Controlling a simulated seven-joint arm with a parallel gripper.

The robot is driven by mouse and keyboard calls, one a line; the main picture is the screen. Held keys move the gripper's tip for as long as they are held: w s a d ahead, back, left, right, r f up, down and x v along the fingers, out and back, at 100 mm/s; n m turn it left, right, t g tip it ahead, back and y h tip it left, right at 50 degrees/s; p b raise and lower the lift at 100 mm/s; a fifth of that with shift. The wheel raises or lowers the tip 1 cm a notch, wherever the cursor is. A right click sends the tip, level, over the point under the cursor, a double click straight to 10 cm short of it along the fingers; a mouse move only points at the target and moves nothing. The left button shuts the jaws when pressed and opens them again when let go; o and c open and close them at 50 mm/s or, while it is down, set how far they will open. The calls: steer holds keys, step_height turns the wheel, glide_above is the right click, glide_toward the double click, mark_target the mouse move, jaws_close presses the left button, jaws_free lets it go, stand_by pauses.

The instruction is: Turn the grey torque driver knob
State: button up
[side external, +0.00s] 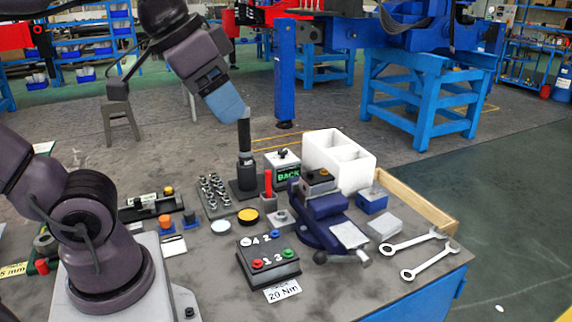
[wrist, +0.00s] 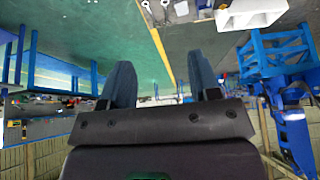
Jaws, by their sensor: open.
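A slim upright driver (side external: 245,150) with a black grip and a greyish upper part stands on a dark square base (side external: 243,190) near the back of the bench in the side view. I take it for the torque driver, but its knob is not clearly distinguishable. My gripper (side external: 236,114) is just above and left of its top, with blue-grey fingers slanting down to the right. I cannot tell whether they touch it. In the wrist view my gripper (wrist: 162,78) has its two fingers apart, with nothing visible between them. The driver is not identifiable there.
A white two-compartment box (side external: 350,175) and a blue vise (side external: 325,212) stand right of the driver. A tray of sockets (side external: 214,194) is beside its base. A black button box (side external: 268,260) and two wrenches (side external: 425,262) lie nearer the front.

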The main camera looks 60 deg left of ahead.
steer(key=w+a+f+m+y, duration=0.25)
steer(key=w+a+m, duration=0.25)
steer(key=w+a, duration=0.5)
steer(key=m+y, duration=1)
steer(key=m, duration=0.7)
glide_above(283, 151)
steer(key=s+d, duration=0.5)
steer(key=d, duration=0.7)
step_height(283, 151, down, 24)
steer(key=shift+g, duration=0.4)
steer(key=x, duration=1.3)
steer(key=shift+a, duration=0.1)
steer(key=c, duration=0.8)
